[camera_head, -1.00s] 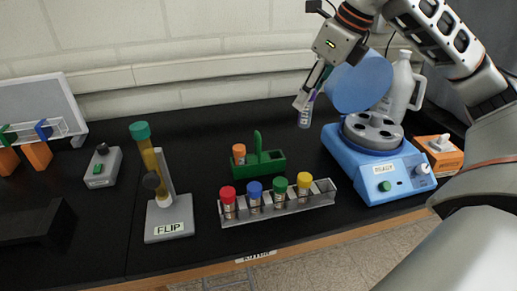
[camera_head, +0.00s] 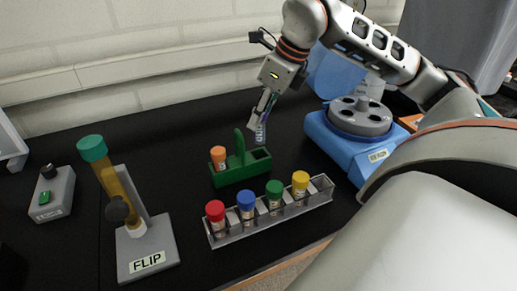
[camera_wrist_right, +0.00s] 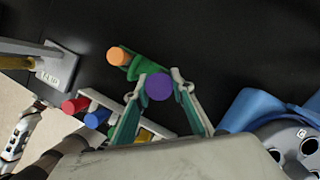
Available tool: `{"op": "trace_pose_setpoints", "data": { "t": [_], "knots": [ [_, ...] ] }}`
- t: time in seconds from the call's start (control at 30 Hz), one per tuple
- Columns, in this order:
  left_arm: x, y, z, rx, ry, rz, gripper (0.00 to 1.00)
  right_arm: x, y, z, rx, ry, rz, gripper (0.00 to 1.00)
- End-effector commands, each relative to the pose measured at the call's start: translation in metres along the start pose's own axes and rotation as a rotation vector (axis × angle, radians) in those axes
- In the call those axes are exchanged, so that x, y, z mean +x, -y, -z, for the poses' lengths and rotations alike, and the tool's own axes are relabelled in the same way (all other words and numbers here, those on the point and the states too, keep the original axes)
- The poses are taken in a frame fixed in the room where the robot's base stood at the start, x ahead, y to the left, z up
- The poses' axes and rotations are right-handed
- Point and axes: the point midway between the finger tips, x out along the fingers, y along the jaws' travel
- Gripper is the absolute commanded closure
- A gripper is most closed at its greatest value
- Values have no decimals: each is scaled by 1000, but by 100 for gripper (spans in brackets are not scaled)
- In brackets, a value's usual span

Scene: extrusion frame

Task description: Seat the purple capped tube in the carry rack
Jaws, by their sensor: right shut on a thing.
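My right gripper (camera_head: 262,108) is shut on the purple capped tube (camera_head: 260,134), which hangs upright below the fingers. In the right wrist view the purple cap (camera_wrist_right: 158,86) sits between the fingertips (camera_wrist_right: 160,95). The green carry rack (camera_head: 234,177) stands on the bench with a tall handle in its middle. An orange capped tube (camera_head: 218,157) fills its left end, and the right side shows open slots. The purple tube is above or just behind the rack's right end; I cannot tell its exact height. My left gripper is out of view.
A clear rack (camera_head: 290,214) with red, blue, green and yellow capped tubes stands in front. A blue centrifuge (camera_head: 345,150) with its lid up is at right. The FLIP stand (camera_head: 146,245) and a grey button box (camera_head: 50,195) are at left.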

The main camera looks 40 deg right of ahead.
Motion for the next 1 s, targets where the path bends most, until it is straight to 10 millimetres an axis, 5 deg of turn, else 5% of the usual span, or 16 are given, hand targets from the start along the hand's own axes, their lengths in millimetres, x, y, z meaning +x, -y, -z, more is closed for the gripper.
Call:
{"op": "trace_pose_setpoints", "data": {
  "t": [0.1, 0.6, 1.0],
  "knots": [
    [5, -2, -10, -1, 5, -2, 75, 26, 0, 12, 1, -6, 0, 91],
    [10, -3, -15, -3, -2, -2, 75, 74, 1, 31, 1, -2, 1, 91],
    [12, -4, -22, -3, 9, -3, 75, 78, 1, 32, 1, 1, 1, 91]
  ]
}}
